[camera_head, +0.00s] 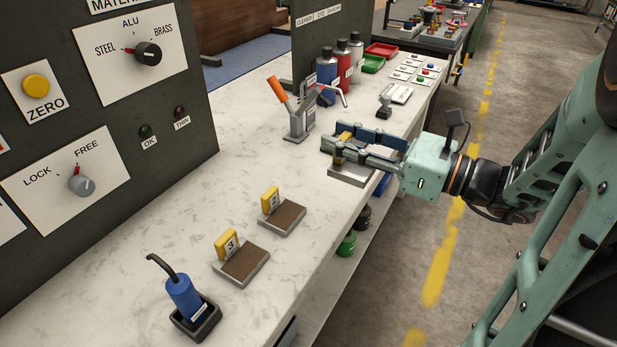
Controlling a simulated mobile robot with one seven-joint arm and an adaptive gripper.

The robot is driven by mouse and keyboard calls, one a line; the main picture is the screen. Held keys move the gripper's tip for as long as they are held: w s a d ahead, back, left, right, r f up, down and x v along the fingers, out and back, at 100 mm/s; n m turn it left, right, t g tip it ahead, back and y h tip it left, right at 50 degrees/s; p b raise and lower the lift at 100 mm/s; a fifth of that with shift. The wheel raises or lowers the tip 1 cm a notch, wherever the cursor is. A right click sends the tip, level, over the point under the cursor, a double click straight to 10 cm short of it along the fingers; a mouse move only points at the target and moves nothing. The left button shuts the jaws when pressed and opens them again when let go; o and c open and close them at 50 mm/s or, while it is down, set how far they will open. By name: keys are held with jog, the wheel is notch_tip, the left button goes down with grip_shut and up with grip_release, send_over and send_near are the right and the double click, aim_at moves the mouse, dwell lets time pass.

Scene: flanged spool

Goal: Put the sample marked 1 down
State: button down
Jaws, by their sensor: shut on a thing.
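My gripper (336,147) is at the right part of the bench, over a low grey plate (350,178). Its fingers are shut on a small brass-coloured piece (338,157), mostly hidden between them. I take this piece for the sample; no number 1 can be read on it. A bit of yellow (345,136) shows behind the near finger, perhaps a tag. I cannot tell whether the piece touches the plate. Two similar brown-topped plates stand nearer, one with a yellow tag 3 (227,244) and one with a yellow tag that looks like 2 (270,200).
A blue tool in a black holder (195,318) stands at the front. An orange-handled clamp (299,117) stands left of my gripper, with several bottles (343,65) behind it. The dark control panel (100,110) borders the left. Bare bench (215,180) lies between panel and plates.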

jog(key=w+a+f+b, duration=0.1)
jog(key=w+a+f, duration=0.1)
jog(key=w+f, duration=0.1)
jog(key=w+a+f+b, duration=0.1)
jog(key=w+a+f, duration=0.1)
jog(key=w+f, duration=0.1)
jog(key=w+a+f+b, duration=0.2)
jog(key=w+f, duration=0.1)
jog(key=w, duration=0.2)
jog(key=shift+w+a+f, duration=0.2)
jog(key=shift+w+f, duration=0.05)
jog(key=shift+f, duration=0.05)
jog(key=shift+w+f+b, duration=0.1)
jog(key=shift+f+b, duration=0.3)
jog(key=shift+f, duration=1.1)
jog(key=shift+f, duration=0.2)
jog(key=c, duration=1.4)
grip_release()
jog(key=shift+c, duration=0.2)
jog(key=shift+r, duration=0.1)
